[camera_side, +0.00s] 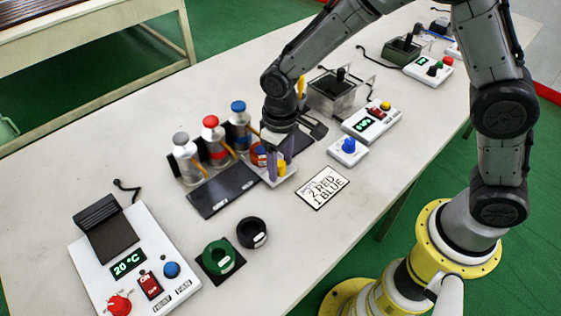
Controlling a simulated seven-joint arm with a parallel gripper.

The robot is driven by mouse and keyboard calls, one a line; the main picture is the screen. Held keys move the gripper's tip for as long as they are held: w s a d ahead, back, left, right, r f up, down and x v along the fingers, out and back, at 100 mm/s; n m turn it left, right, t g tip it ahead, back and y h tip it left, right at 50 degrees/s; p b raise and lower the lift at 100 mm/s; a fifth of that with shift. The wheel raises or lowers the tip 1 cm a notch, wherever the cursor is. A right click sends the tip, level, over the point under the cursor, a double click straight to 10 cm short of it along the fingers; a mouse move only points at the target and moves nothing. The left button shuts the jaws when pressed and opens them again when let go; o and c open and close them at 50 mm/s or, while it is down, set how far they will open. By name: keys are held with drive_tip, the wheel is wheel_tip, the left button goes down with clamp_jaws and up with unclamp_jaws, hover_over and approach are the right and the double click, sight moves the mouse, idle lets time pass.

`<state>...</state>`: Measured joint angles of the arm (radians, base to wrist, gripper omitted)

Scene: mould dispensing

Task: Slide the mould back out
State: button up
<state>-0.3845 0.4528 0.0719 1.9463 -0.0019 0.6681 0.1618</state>
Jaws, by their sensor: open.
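My gripper (277,168) is open and points down at the right end of the dispenser stand. Just below it is a small pale block (286,180), probably the mould, at the end of a dark flat plate (222,190). A small red and blue piece (258,155) shows just left of the gripper. The gripper hides part of the block, so I cannot tell whether the fingers touch it. Behind the plate stand a grey-capped bottle (186,162), a red-capped bottle (214,142) and a blue-capped bottle (240,128).
A card reading "2 RED 1 BLUE" (322,187) lies right of the gripper. A blue-button box (348,152) and a clear-sided container (335,95) stand behind it.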

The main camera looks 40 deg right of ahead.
clamp_jaws()
idle(1.4)
